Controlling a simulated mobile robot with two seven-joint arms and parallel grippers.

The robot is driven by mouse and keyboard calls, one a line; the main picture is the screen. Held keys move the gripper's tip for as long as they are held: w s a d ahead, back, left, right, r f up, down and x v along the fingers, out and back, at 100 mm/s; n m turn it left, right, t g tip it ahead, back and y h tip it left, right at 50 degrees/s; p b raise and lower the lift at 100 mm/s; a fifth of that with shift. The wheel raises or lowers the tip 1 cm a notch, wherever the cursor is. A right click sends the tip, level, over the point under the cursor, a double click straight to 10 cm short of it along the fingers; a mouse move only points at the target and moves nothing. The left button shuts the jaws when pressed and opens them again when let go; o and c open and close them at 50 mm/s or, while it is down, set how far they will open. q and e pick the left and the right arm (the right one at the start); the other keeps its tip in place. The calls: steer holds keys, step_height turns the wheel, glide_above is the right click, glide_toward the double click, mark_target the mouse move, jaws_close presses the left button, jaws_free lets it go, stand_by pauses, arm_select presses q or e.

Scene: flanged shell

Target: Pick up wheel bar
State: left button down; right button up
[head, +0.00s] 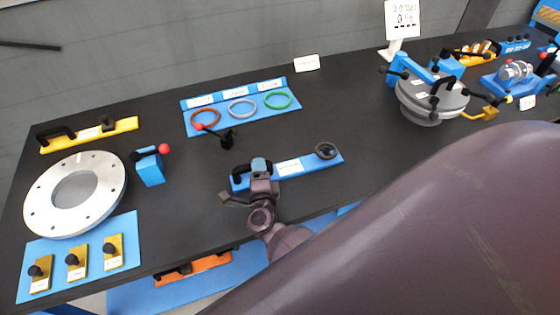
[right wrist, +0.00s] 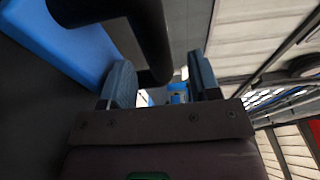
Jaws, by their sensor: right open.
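The bar with a wheel is a long blue bar (head: 318,161) with a white label, a black wheel (head: 326,150) at its right end and a black handle (head: 238,171) at its left end. It lies on the dark table. My right gripper (head: 260,168) is at the handle end and hides part of it. In the right wrist view, my open right gripper (right wrist: 162,80) has the black handle (right wrist: 145,35) partly between its blue-grey fingers. The blue bar (right wrist: 50,40) shows at upper left. I cannot tell whether the fingers touch the handle. My left gripper is not in view.
A white flange ring (head: 110,203) and a blue tray (head: 132,239) with brass pieces are at left. A blue tray with colored rings (head: 240,101) and a black lever with a red knob (head: 228,140) are behind. A grey flanged shell (head: 421,109) stands at right.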

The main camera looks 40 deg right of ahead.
steer(key=shift+w+d, duration=0.1)
steer(key=shift+w, duration=0.05)
jaws_close()
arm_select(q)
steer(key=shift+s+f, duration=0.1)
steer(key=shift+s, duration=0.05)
arm_select(e)
steer(key=shift+r, duration=0.1)
